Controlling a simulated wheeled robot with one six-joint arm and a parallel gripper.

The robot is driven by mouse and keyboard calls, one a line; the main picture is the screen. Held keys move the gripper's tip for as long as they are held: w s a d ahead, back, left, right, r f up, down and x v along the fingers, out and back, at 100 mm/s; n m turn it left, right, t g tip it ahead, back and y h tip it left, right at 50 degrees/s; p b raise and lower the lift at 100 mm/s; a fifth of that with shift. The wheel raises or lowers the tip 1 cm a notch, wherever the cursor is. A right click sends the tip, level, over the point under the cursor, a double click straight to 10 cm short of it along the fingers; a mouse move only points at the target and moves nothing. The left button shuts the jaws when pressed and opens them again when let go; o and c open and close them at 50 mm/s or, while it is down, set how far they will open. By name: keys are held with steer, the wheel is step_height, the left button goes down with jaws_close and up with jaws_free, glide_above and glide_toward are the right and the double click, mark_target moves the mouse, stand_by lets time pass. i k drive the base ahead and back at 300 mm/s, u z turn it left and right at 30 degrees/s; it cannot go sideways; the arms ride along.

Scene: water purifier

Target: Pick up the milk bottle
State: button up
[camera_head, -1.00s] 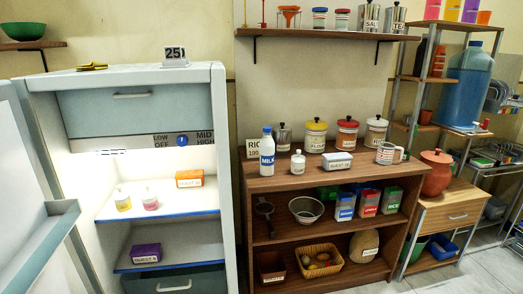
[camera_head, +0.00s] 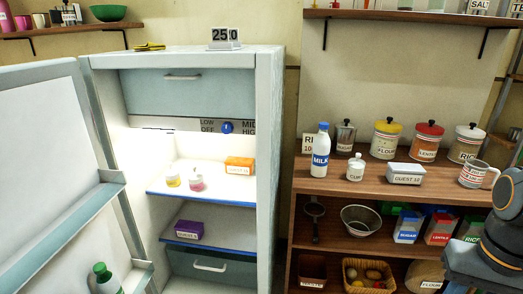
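The milk bottle (camera_head: 320,151) is white with a blue cap and a blue MILK label. It stands upright on the wooden shelf unit's top (camera_head: 350,187), near its left end, just right of the open fridge. A small white bottle marked CUP (camera_head: 356,168) stands to its right. Part of my arm shows at the lower right edge of the view. My gripper itself is out of view.
The fridge (camera_head: 268,150) stands open at left, its door (camera_head: 45,150) swung left with a green-capped bottle (camera_head: 105,278) in it. A white box (camera_head: 404,174), a mug (camera_head: 477,175) and several canisters (camera_head: 386,138) share the shelf top.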

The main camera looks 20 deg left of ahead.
mark_target(321, 143)
steer(key=u, duration=0.9)
steer(key=i, duration=0.8)
steer(key=u, duration=0.7)
